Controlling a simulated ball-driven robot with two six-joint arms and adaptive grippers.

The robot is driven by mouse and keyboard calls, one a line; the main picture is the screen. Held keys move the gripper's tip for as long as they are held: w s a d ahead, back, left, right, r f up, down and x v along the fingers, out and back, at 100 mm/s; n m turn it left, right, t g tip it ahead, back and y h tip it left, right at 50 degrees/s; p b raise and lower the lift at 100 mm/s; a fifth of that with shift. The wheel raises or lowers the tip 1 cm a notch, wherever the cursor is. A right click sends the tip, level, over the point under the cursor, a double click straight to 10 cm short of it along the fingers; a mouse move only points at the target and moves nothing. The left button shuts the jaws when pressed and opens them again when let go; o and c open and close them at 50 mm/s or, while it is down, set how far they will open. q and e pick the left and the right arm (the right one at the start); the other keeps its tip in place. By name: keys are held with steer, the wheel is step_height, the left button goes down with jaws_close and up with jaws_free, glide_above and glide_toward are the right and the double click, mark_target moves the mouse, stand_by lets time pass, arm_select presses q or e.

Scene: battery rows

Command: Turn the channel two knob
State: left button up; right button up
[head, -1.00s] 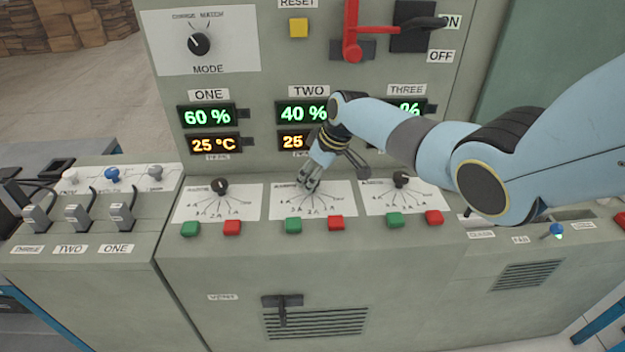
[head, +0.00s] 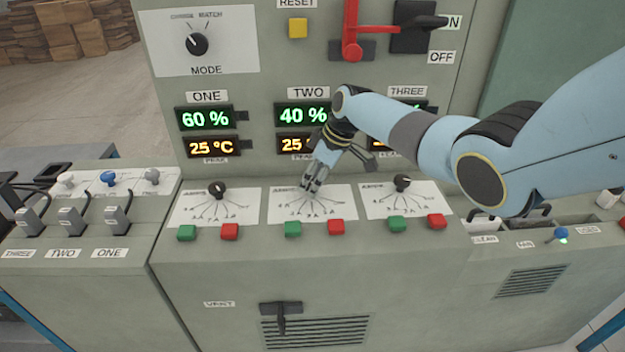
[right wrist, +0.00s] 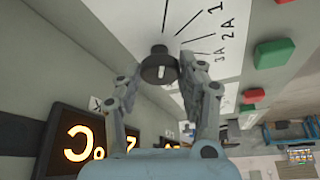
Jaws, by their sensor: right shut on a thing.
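The channel two knob (right wrist: 160,66) is a small black dial with a white pointer mark, set on a white scale card (head: 340,198) under the TWO displays (head: 301,114). My right gripper (head: 310,185) reaches down to it from above. In the right wrist view its fingers (right wrist: 158,74) stand on both sides of the knob, shut on it. In the head view the fingers hide the knob. The TWO display reads 40 % in green; the orange reading below is partly covered by my wrist. My left gripper is not in view.
Similar knobs for ONE (head: 218,190) and THREE (head: 402,183) sit either side. A green button (head: 292,229) and a red button (head: 336,227) lie just in front of the card. A red lever (head: 352,45) and black switch handle (head: 425,22) stand above my arm.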

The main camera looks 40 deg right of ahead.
steer(key=o, duration=1.1)
steer(key=shift+o, duration=0.2)
steer(key=v, duration=0.5)
steer(key=shift+s+d, duration=0.35)
steer(key=shift+s, duration=0.05)
steer(key=s+d, duration=0.2)
steer(key=s, duration=0.1)
steer(key=s+d, duration=0.2)
steer(key=s, duration=0.1)
steer(key=s+d, duration=0.2)
steer(key=s, duration=0.1)
steer(key=shift+d, duration=0.3)
